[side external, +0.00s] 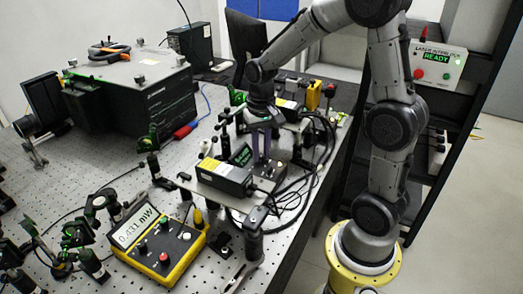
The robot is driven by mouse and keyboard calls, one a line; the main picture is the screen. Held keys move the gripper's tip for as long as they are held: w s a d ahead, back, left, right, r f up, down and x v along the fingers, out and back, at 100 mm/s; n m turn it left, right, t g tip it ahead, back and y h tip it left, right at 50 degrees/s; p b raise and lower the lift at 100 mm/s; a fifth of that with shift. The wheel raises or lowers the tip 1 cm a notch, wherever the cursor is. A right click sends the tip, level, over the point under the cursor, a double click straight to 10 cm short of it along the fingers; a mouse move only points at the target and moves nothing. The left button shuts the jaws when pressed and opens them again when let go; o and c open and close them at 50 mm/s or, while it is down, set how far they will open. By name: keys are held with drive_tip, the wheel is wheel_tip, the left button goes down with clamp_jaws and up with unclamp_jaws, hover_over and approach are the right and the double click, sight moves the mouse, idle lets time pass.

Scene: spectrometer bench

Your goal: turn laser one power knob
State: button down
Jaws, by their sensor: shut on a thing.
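My gripper (264,158) points down over the small control panel (267,183) beside the front black laser box (222,176). Its purplish fingers are shut on a small knob at the panel. The fingers hide most of the knob, so its angle cannot be read. A small green-lit display (241,155) stands just left of the fingers. No label saying which laser is number one can be read.
A yellow power meter (160,246) at the front reads 0.431 mW. A second laser unit (288,104) sits behind my gripper. Black cables (318,160) loop along the bench's right edge. A laser interlock box (437,65) on the rack shows READY.

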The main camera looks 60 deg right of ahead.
sight(261, 155)
drive_tip(key=shift+n, duration=0.5)
drive_tip(key=c, duration=0.8)
unclamp_jaws()
drive_tip(key=shift+o, duration=0.2)
wheel_tip(261, 155, up, 14)
